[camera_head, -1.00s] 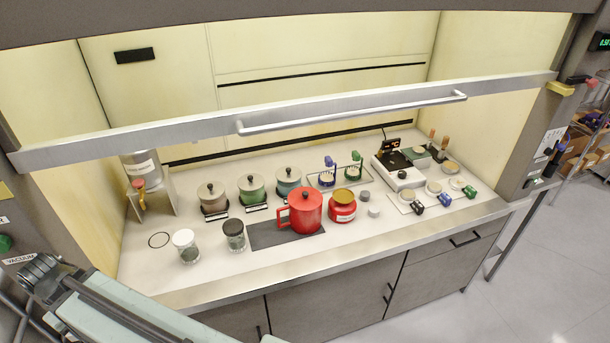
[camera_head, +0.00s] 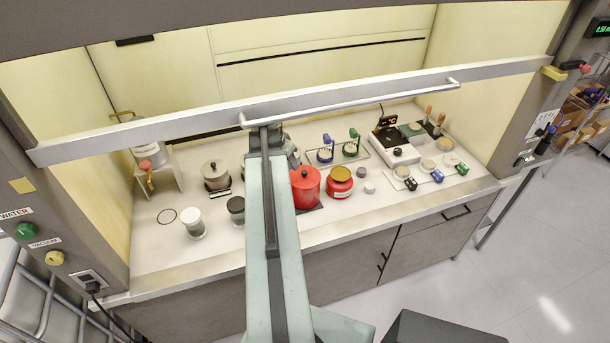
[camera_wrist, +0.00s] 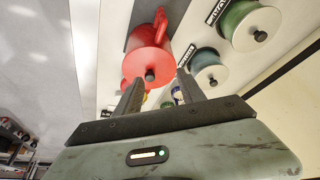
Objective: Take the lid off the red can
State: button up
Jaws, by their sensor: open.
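The red can (camera_head: 307,186) stands on a dark mat on the bench in the head view, its left side hidden by my arm. Its red lid (camera_wrist: 140,64) has a dark knob (camera_wrist: 150,76) and is on the can. My gripper (camera_wrist: 158,80) is open and empty. In the wrist view the knob shows between the two fingertips, apart from both; I cannot tell how far off it is in depth.
A red jar with a yellow-brown lid (camera_head: 341,174) stands close right of the can. Green (camera_wrist: 249,24) and teal (camera_wrist: 209,70) lidded pots stand near it. The raised sash (camera_head: 350,103) with its bar crosses above the bench. Two small jars (camera_head: 194,224) stand at left.

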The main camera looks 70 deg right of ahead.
aim_at(304, 172)
jog(key=shift+m, duration=0.5)
jog(key=s+d+f+b, duration=0.2)
jog(key=s, duration=0.1)
jog(key=shift+s+d+f, duration=0.1)
jog(key=shift+s+d, duration=0.05)
jog(key=shift+d, duration=0.05)
jog(key=b+x, duration=0.5)
jog(key=x, duration=0.1)
jog(key=shift+s+b, duration=0.15)
jog(key=shift+b, duration=0.15)
jog(key=shift+r, duration=0.3)
grip_shut()
